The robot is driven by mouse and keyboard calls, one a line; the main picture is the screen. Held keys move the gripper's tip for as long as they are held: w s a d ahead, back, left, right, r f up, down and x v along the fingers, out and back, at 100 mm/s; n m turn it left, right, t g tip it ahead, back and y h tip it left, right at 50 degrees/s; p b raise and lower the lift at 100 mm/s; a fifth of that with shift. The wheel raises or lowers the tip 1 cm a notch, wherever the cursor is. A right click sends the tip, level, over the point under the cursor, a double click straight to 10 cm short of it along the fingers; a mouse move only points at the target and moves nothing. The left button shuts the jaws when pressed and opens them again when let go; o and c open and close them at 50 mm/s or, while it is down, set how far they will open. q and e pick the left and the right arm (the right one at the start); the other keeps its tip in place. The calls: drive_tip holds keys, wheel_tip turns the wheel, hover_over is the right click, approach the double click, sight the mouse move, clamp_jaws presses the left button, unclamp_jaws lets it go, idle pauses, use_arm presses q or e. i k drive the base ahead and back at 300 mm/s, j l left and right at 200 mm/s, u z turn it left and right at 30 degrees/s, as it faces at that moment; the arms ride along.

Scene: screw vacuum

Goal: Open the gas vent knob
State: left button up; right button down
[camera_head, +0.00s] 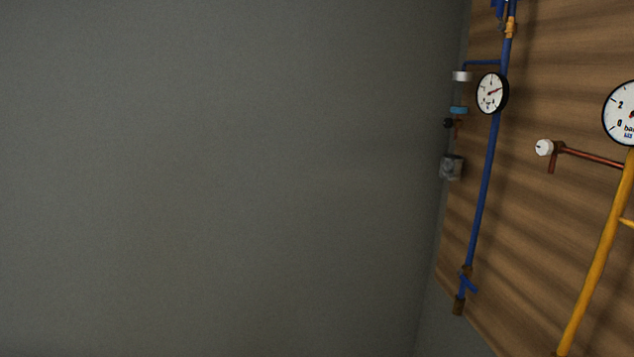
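A small white round knob (544,147) sits on the left end of a thin copper pipe (590,157) at the right side of the head view. A short copper stub points down just beside the knob. The copper pipe runs right to a thick yellow pipe (598,262). I cannot tell from this view whether the knob is open or closed. Neither of my grippers shows in the head view.
A wooden panel (540,230) carries the pipes. A larger gauge (620,112) is cut off at right. A bare grey wall (210,180) fills the left.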

sight(544, 148)
drive_tip(key=z, duration=1.3)
